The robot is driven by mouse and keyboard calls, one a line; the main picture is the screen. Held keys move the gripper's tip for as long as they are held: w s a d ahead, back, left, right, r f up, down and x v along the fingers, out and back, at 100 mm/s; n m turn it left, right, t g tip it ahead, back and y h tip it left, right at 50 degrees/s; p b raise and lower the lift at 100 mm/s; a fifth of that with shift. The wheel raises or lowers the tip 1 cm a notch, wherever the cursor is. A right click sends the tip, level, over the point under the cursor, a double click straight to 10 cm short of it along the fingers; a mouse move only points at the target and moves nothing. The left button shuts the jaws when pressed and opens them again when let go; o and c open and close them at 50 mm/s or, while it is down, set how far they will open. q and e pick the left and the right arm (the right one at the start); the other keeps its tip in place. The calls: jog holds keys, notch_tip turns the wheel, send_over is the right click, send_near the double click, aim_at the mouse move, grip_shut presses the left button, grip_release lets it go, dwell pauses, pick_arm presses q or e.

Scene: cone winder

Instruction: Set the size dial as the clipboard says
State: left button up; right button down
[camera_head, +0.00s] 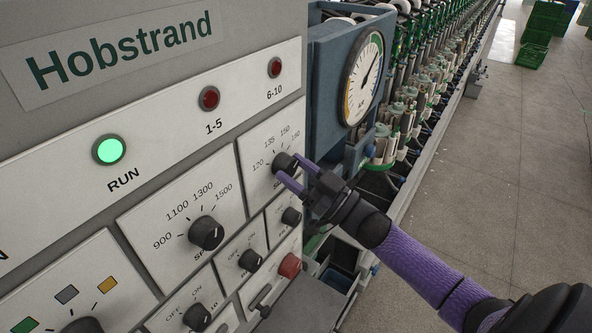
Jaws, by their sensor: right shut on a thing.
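The size dial (281,162) is a small black knob on a white plate at the upper right of the panel. Marks 120, 135 and 150 show around it, and a further number at the right is hard to read. My right gripper (287,170), with purple fingers, is shut on this knob. The fingers hide part of the knob and of the label below it, and I cannot tell which mark its pointer faces. No clipboard shows in this view. My left gripper is not in view.
A larger speed knob (206,233), smaller switch knobs (250,260) and a red button (289,265) sit close by. A green RUN lamp (109,150) is lit. A blue housing with a round gauge (363,78) stands right of the panel.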

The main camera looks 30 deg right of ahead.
jog(key=shift+n+y, duration=0.3)
jog(key=shift+n, duration=0.2)
jog(key=n+g, duration=0.1)
jog(key=n, duration=0.1)
jog(key=n+y+b, duration=0.1)
jog(key=n, duration=0.1)
jog(key=shift+g+y+b, duration=0.3)
jog(key=shift+g, duration=0.1)
jog(key=n+g, duration=0.1)
jog(key=n, duration=0.1)
jog(key=n+g+y+b, duration=0.1)
jog(key=n, duration=0.2)
jog(key=shift+d, duration=0.1)
jog(key=shift+n+g, duration=0.3)
jog(key=shift+n, duration=0.2)
jog(key=shift+c, duration=0.4)
grip_release()
jog(key=shift+r, duration=0.1)
